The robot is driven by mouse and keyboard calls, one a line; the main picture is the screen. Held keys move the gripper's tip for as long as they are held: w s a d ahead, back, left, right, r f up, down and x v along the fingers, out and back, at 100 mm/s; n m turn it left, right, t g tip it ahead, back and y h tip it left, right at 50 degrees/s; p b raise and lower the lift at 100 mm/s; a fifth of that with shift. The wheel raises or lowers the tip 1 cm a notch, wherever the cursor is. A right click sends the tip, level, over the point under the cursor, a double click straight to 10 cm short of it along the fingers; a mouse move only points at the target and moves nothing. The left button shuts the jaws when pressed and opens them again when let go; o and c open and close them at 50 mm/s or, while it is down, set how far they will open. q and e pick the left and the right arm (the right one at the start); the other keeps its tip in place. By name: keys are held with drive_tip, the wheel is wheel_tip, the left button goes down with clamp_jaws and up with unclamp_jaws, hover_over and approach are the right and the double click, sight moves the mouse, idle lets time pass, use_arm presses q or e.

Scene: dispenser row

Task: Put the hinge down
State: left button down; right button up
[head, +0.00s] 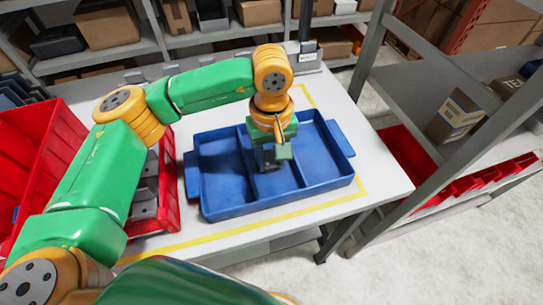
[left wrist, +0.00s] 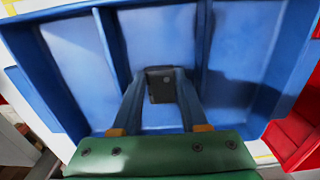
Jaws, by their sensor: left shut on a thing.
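The blue tray (head: 282,197) has three compartments and sits on the white table inside a yellow outline. My left gripper (head: 272,160) points down over its middle compartment. In the left wrist view, my left gripper (left wrist: 158,92) is shut on the hinge (left wrist: 161,80), a small dark grey piece between the fingertips. The hinge is over the middle compartment, between the two dividers; I cannot tell whether it touches the tray floor (left wrist: 160,35). The compartments look otherwise empty where I can see. My right gripper is not in view.
A red bin (head: 168,205) holding several grey metal parts (head: 145,190) stands left of the tray, with a larger red bin (head: 40,140) beyond it. A grey shelf (head: 470,75) with boxes stands at the right. Shelving with cartons (head: 110,25) lies behind the table.

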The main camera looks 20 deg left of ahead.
sight(271, 164)
use_arm(q)
drive_tip(key=shift+c, duration=2.1)
unclamp_jaws()
wheel_tip(271, 164, up, 12)
drive_tip(key=shift+r, duration=0.2)
